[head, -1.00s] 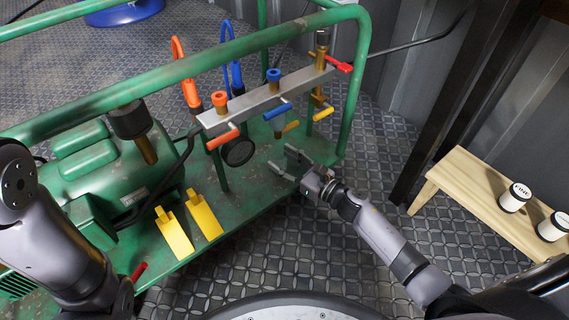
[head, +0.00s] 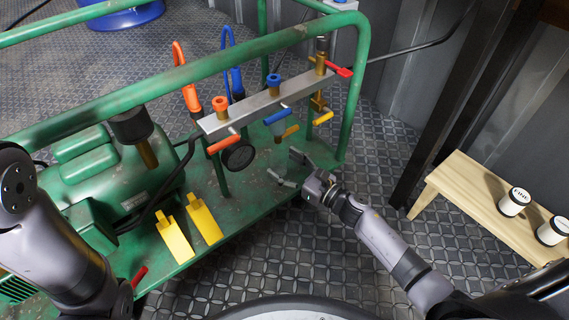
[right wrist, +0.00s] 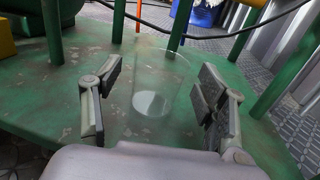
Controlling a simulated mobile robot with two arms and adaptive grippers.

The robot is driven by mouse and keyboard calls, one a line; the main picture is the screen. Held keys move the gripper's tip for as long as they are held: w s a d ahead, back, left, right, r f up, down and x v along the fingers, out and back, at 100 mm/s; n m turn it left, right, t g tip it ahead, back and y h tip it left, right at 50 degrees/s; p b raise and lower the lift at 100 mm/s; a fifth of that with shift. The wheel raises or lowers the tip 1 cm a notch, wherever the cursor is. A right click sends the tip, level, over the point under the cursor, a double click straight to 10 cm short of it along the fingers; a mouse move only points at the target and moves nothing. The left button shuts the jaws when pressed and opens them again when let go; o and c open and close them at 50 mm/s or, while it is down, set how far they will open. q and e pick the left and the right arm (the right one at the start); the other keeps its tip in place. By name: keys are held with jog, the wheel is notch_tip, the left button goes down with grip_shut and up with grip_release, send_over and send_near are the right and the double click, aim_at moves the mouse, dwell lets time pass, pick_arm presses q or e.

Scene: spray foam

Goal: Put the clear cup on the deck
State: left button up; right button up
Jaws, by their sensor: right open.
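The clear cup (right wrist: 162,85) shows in the right wrist view as a faint see-through shape with a pale round disc low in it. It looks upright over the green deck (right wrist: 60,110), and I see no gap under it. My right gripper (right wrist: 158,95) is open, with one finger on each side of the cup and visible space beside both. In the head view the right gripper (head: 290,168) is low over the right end of the deck (head: 235,205); the cup is hard to make out there. My left gripper is out of view; only its arm shows at the left.
A grey manifold (head: 250,108) with coloured valve handles and a gauge (head: 238,155) stands just behind the right gripper. Green frame rails (head: 350,95) rise around the deck. Two yellow plates (head: 204,220) lie at its front. A wooden bench (head: 470,185) with white-topped jars is at right.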

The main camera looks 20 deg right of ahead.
jog(key=p+v, duration=0.4)
jog(key=v, duration=0.7)
jog(key=shift+s+d, duration=0.2)
jog(key=shift+s, duration=0.05)
